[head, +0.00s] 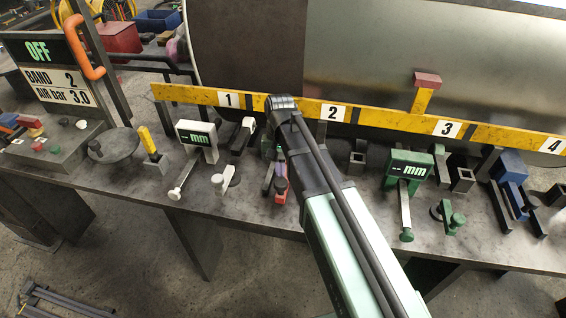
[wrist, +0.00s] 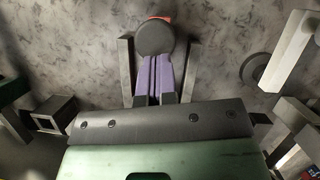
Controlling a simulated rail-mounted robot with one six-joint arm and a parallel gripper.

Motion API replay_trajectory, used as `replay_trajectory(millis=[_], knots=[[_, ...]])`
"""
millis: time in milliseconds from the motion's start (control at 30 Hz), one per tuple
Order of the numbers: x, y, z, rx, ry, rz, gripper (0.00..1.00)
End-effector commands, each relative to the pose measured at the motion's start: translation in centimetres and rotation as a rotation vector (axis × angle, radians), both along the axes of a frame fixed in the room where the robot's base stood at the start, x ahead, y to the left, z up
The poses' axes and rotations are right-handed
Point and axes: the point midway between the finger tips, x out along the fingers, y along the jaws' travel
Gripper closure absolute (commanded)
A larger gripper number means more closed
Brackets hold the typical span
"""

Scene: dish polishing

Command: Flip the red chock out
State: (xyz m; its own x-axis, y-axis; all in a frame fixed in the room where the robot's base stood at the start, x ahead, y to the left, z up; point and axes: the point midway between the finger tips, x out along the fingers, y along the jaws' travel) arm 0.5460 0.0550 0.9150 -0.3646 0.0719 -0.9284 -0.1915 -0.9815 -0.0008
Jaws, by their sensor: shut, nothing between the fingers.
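In the wrist view my gripper (wrist: 154,75) points away from the camera, its narrow purple fingers together and nothing between them. A dark round disc (wrist: 155,38) is at their tips and partly covers them. A small orange-red edge (wrist: 158,18) shows just beyond the disc, mostly hidden; I cannot tell whether it is the red chock or whether the fingers touch it. In the head view a red piece (head: 281,188) shows beside a purple strip, just left of my arm. A separate red block (head: 427,79) tops a yellow post on the yellow rail.
Grey bars flank the fingers at left (wrist: 127,70) and right (wrist: 191,62). A white gauge (head: 197,134) stands left of my arm and a green gauge (head: 408,165) right. The numbered yellow rail (head: 380,117) runs along the large drum (head: 350,55). Open bench surface (head: 110,180) lies front left.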

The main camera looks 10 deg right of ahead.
Motion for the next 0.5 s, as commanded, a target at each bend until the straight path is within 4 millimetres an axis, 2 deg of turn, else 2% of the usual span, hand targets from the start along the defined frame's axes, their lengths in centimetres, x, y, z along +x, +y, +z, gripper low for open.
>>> replay_trajectory(millis=[267, 367, 500], knots=[[0.3, 0.0, 0.6, 0.0, -0.002, 0.0, 1.0], [0.7, -0.1, 2.0, 0.0, -0.002, 0.0, 1.0], [1.6, -0.4, 4.9, 0.0, -0.001, 0.0, 1.0]])
